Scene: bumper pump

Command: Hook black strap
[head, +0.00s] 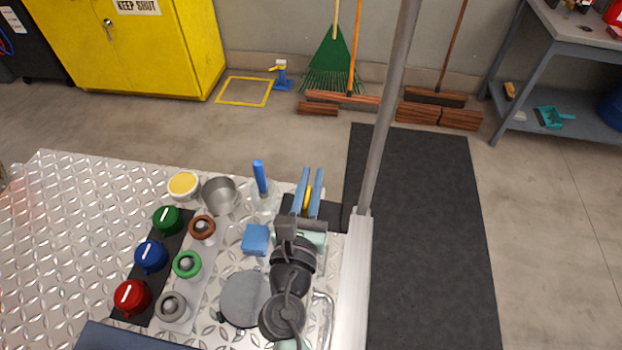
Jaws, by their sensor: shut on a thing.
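My gripper (309,196) is at the far right corner of the metal diamond-plate top (85,215). Its two blue fingers stand parallel, shut on a small yellow piece (308,199) between them. A dark flat patch (335,214) lies just right of the fingers near the plate's edge. It may be the black strap, but I cannot tell, and no hook is clear to me. My arm hides part of the plate there.
Red (131,297), blue (151,256) and green (167,220) knobs stand on the plate, with rings beside them. A metal cup (219,194), a yellow-topped jar (184,185), a blue-capped bottle (261,180) and a blue block (256,239) are near my gripper. A grey post (385,125) rises at right.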

